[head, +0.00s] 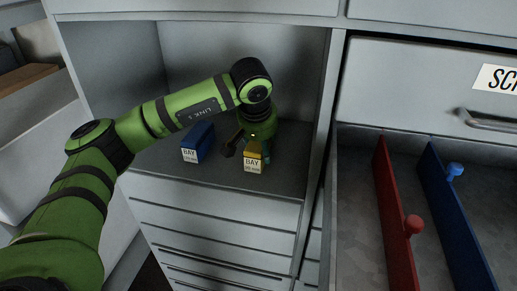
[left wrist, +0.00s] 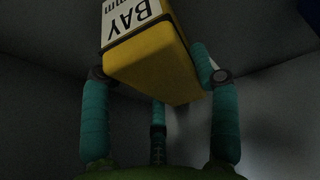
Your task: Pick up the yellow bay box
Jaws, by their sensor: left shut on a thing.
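The yellow bay box (head: 253,155), with a white "BAY" label on its front, is in the open cabinet compartment near the front edge of its floor. My left gripper (head: 252,145) reaches in from above and is shut on it. In the left wrist view the yellow box (left wrist: 158,62) sits between the teal fingers of my left gripper (left wrist: 155,75), which touch its sides. I cannot tell whether the box rests on the shelf or is just lifted. My right gripper is not in view.
A blue bay box (head: 198,143) stands to the left of the yellow one in the compartment. At right is an open drawer (head: 357,200) with a red divider (head: 395,215) and a blue divider (head: 455,215), each with a knob. A closed drawer with a handle (head: 490,120) is above it.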

